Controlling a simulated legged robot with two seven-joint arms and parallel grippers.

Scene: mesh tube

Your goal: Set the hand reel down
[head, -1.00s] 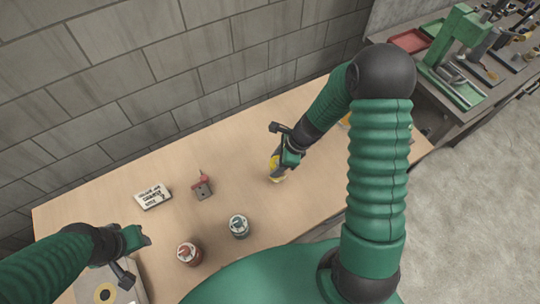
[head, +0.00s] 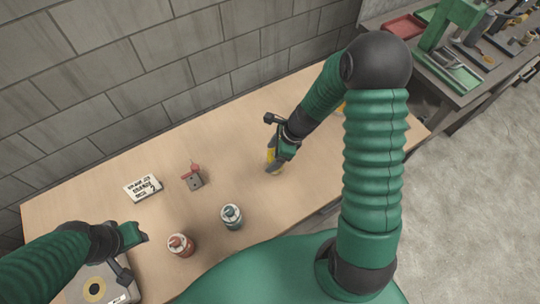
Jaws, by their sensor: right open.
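A yellow object (head: 270,157), likely the hand reel, is at my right gripper (head: 274,166), over the right half of the wooden table (head: 235,130). The gripper points down and is open. It covers much of the yellow object, and I cannot tell whether they touch or whether the object rests on the table. My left gripper (head: 136,237) is at the table's left end, near a grey box with a yellow ring (head: 93,289). I cannot make out its fingers.
A white lettered block (head: 143,188) and a small grey device with a red top (head: 192,178) lie mid-table. A red-labelled jar (head: 181,246) and a green-labelled jar (head: 231,217) stand nearer the front. A block wall (head: 150,90) rises behind. A tool bench (head: 475,75) stands at the right.

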